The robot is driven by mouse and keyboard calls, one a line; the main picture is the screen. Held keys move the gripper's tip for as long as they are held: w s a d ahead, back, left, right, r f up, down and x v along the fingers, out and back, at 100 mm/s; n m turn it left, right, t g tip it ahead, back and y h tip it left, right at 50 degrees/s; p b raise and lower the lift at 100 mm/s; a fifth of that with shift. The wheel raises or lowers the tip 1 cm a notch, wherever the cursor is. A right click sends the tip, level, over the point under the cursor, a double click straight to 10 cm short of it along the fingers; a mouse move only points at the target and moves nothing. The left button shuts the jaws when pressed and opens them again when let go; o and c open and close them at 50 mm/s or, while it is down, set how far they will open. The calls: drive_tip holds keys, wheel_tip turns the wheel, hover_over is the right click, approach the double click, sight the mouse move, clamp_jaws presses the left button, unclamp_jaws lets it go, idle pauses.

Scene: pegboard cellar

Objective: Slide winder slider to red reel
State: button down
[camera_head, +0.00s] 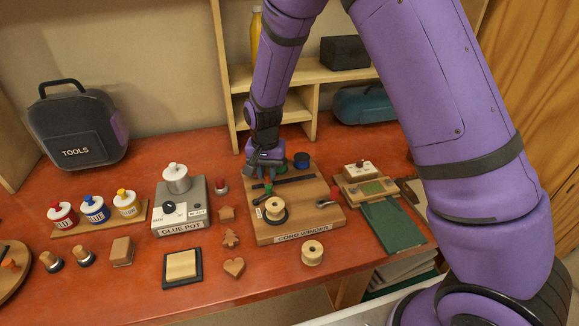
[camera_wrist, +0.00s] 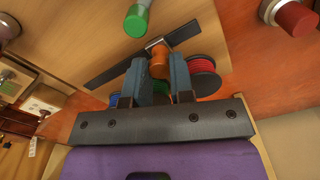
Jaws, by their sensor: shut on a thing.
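The wooden cord winder (camera_head: 293,230) lies on the red bench, with a dark slot (camera_head: 295,180) near its far edge. My gripper (camera_head: 265,168) is over the slot's left part. In the wrist view my gripper (camera_wrist: 160,80) is shut on the orange slider knob (camera_wrist: 159,62), whose grey stem stands at the slot (camera_wrist: 110,70). The red reel (camera_wrist: 204,80) is just right of the fingers there; in the head view my gripper hides it. The green reel (camera_head: 279,165) and blue reel (camera_head: 301,160) stand behind the slot.

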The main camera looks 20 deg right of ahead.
sight(259, 186)
drive_tip(key=shift+a, duration=1.3)
drive_tip(key=c, duration=1)
unclamp_jaws()
drive_tip(key=shift+a, duration=0.15)
wheel_tip(259, 186, up, 11)
drive_tip(key=shift+f, duration=0.1)
